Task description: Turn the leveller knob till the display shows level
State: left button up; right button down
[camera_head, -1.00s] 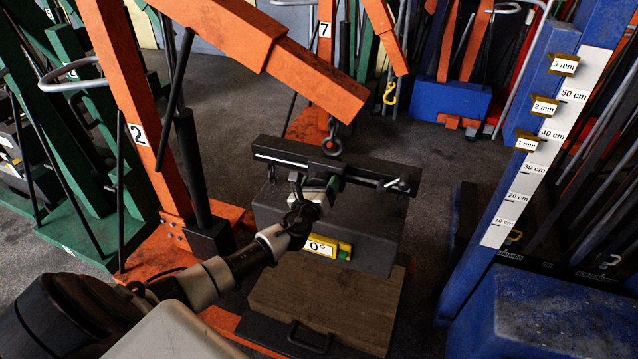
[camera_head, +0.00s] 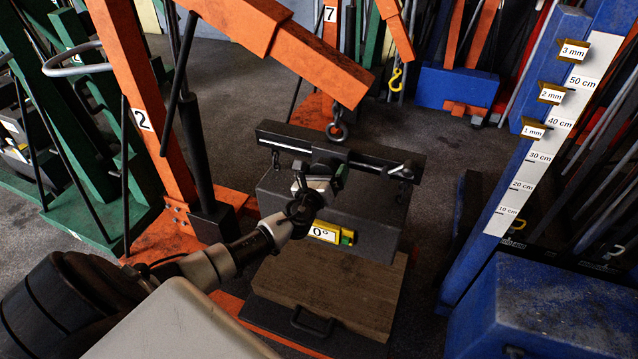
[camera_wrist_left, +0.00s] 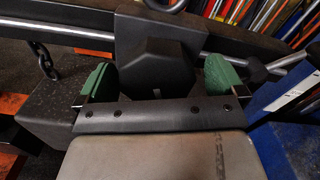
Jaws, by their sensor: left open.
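The black leveller beam (camera_head: 290,140) hangs from the crane hook (camera_head: 337,131) and carries a dark grey block (camera_head: 370,222). A yellow display (camera_head: 325,232) on the block's front reads 0°; a small green part is at its right end. My left gripper (camera_head: 320,180) is at the middle of the beam. In the left wrist view its green-padded fingers (camera_wrist_left: 158,76) are open, one on each side of a dark faceted knob (camera_wrist_left: 155,62). Whether the pads touch the knob I cannot tell. My right gripper is not in view.
A wooden block (camera_head: 325,285) lies under the grey block. The orange crane numbered 2 (camera_head: 140,120) stands at left. A blue post with a centimetre scale (camera_head: 535,155) stands at right. Chains (camera_head: 405,190) hang at the beam ends. Dark floor (camera_head: 440,150) is clear behind.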

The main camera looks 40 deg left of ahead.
pick_arm(q)
jog(key=v, duration=1)
jog(key=shift+d, duration=0.2)
jog(key=w+a+m+b, duration=0.1)
jog(key=w+m+b, duration=0.1)
jog(key=m, duration=0.9)
jog(key=w+a+m+b, duration=0.1)
jog(key=w+m, duration=0.4)
jog(key=m, duration=0.7)
jog(key=w+a+m+b, duration=0.1)
jog(key=w+m+b, duration=0.1)
jog(key=m, duration=0.9)
jog(key=shift+w+f+m+b, duration=0.3)
jog(key=shift+w+m, duration=0.1)
jog(key=shift+w, duration=0.35)
